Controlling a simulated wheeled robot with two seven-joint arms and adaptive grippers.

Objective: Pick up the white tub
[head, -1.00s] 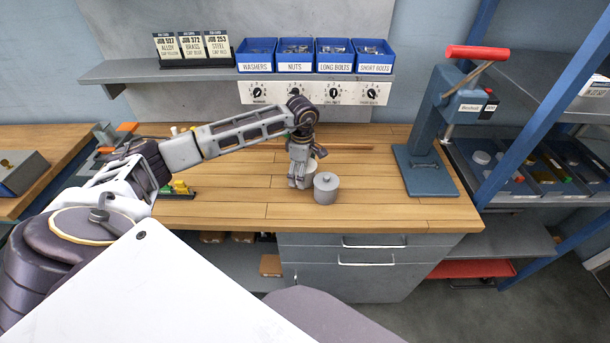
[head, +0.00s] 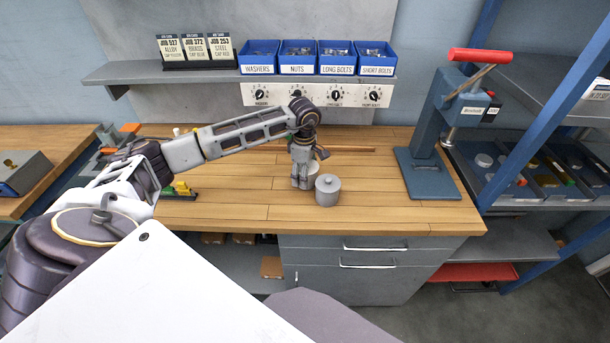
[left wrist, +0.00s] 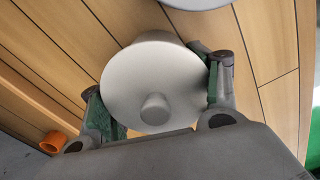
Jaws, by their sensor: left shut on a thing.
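The white tub (left wrist: 150,82), round with a knobbed lid, sits between the fingers of my left gripper (left wrist: 160,100) in the left wrist view. The fingers, with green pads, are shut on its sides. In the head view my left gripper (head: 302,182) points down at the bench and hides most of the tub (head: 313,171). I cannot tell whether the tub is clear of the bench top. My right gripper is out of view.
A grey lidded tub (head: 327,191) stands close, at the gripper's right. A blue press (head: 428,170) stands on the bench (head: 240,205) at right. Behind is a shelf (head: 150,72) with blue bins (head: 298,68). A brown rod (head: 350,149) lies behind the gripper. The bench front is clear.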

